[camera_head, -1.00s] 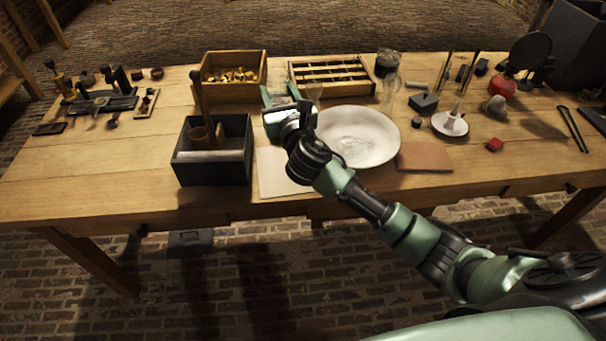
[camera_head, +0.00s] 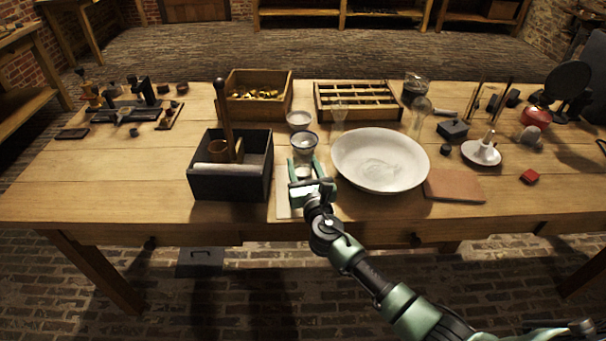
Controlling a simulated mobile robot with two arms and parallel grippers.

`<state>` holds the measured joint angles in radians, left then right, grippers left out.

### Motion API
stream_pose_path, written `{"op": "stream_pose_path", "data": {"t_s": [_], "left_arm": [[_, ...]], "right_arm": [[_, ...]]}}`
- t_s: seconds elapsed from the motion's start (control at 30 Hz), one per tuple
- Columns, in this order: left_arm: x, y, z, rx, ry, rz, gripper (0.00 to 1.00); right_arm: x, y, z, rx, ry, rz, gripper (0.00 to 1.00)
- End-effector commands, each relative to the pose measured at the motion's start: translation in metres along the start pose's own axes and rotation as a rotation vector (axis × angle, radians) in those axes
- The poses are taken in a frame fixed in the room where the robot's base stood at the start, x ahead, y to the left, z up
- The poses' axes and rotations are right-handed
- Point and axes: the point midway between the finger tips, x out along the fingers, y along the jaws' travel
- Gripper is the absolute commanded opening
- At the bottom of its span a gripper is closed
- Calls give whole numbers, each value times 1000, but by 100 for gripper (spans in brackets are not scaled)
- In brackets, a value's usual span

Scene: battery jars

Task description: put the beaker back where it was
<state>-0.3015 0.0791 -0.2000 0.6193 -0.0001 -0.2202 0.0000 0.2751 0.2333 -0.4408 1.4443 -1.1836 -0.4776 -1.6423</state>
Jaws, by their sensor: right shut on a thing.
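The glass beaker (camera_head: 304,144) is clear, with a dark-looking rim, and stands upright near the middle of the table. My right gripper (camera_head: 304,170) comes from the front, its green fingers shut on either side of the beaker's lower part. The fingers partly hide the base, so I cannot tell whether it touches the table. A pale sheet (camera_head: 283,205) lies under the gripper at the table's front edge. My left gripper is not in view.
A black box (camera_head: 230,186) stands close on the left, a wide white bowl (camera_head: 415,166) close on the right. A wooden box (camera_head: 257,108) and slotted rack (camera_head: 357,116) stand farther back.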

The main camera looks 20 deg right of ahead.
Motion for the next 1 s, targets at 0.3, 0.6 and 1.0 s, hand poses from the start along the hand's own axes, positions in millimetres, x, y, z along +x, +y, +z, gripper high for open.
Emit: {"op": "stream_pose_path", "data": {"t_s": [0.3,0.6,1.0], "left_arm": [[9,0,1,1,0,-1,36],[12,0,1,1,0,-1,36],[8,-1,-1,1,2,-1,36]], "right_arm": [[0,0,-16,0,-2,1,2],[0,0,-19,0,-1,0,65],[0,0,-14,0,-2,0,71]]}}
